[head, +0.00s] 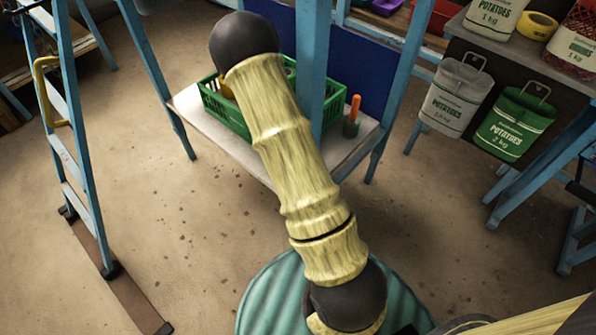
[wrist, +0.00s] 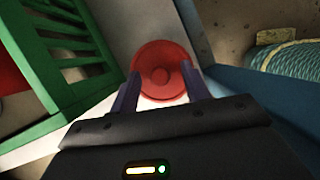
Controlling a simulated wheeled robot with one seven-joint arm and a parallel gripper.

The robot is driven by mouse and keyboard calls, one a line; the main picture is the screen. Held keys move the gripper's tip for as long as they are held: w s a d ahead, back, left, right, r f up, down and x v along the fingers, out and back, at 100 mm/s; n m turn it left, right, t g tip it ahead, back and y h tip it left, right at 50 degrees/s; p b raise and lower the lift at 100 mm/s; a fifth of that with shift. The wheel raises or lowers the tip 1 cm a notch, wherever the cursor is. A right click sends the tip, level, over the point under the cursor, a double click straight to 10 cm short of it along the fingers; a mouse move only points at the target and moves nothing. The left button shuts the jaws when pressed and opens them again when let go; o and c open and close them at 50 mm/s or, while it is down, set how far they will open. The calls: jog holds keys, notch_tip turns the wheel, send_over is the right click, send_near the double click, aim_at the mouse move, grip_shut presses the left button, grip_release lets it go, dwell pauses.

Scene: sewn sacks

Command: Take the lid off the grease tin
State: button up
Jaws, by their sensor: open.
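A round red lid (wrist: 163,56) with a small raised knob in its middle shows in the wrist view, seen from above. It appears to be the grease tin's lid; the tin's body is hidden beneath it. My gripper (wrist: 160,72) is open, with its two dark fingers apart on either side of the lid's near part. I cannot tell whether the fingers touch it. In the head view I cannot make out the tin or my gripper; my arm and a blue post cover part of the pale shelf (head: 247,160).
A green crate (wrist: 72,103) stands close on the left in the wrist view; it also shows in the head view (head: 222,108). A blue beam (wrist: 262,95) lies close on the right.

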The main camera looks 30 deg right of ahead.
grip_shut()
jog(key=shift+r, duration=0.1)
jog(key=shift+r+p, duration=0.4)
jog(key=shift+r, duration=0.1)
notch_tip(320, 180, up, 3)
jog(key=shift+r+p, duration=0.1)
jog(key=shift+p, duration=0.9)
jog(key=s+a+p, duration=0.1)
jog(key=s+a, duration=0.1)
jog(key=a, duration=1.6)
jog(key=shift+f, duration=0.45)
